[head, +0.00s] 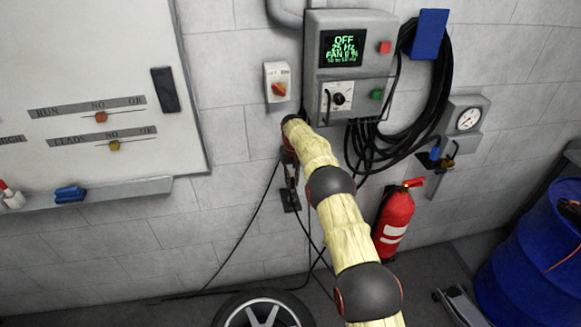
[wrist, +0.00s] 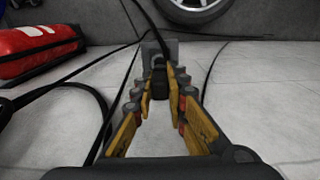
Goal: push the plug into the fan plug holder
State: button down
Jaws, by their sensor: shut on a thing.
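My gripper (head: 291,178) hangs at the wall below the control box and points down; its yellow-padded fingers fill the middle of the wrist view (wrist: 160,98). The fingers are shut on the dark plug (wrist: 160,82), which shows between their tips. A small plate on the wall, seemingly the fan plug holder (head: 291,201), lies just below the fingertips. It shows as a grey plate (wrist: 171,47) just beyond the plug in the wrist view. The fingers and plug cover part of it, and I cannot tell whether plug and holder touch.
The control box (head: 350,50) and a red-knobbed switch (head: 278,83) are above on the wall. Black cables (head: 250,220) hang beside the gripper. A fire extinguisher (head: 394,219) stands to the right, a wheel (head: 262,312) below, a whiteboard (head: 90,80) left.

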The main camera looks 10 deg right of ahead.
aim_at(292, 191)
jog(key=shift+w+r, duration=0.4)
jog(key=shift+r, duration=0.1)
jog(key=shift+f+b, duration=1.3)
jog(key=shift+f, duration=1.4)
jog(key=shift+s+f+b, duration=0.1)
jog(key=shift+f+b, duration=0.2)
jog(key=shift+f, duration=0.6)
jog(key=shift+f, duration=0.35)
jog(key=shift+f, duration=0.1)
jog(key=c, duration=1.7)
grip_release()
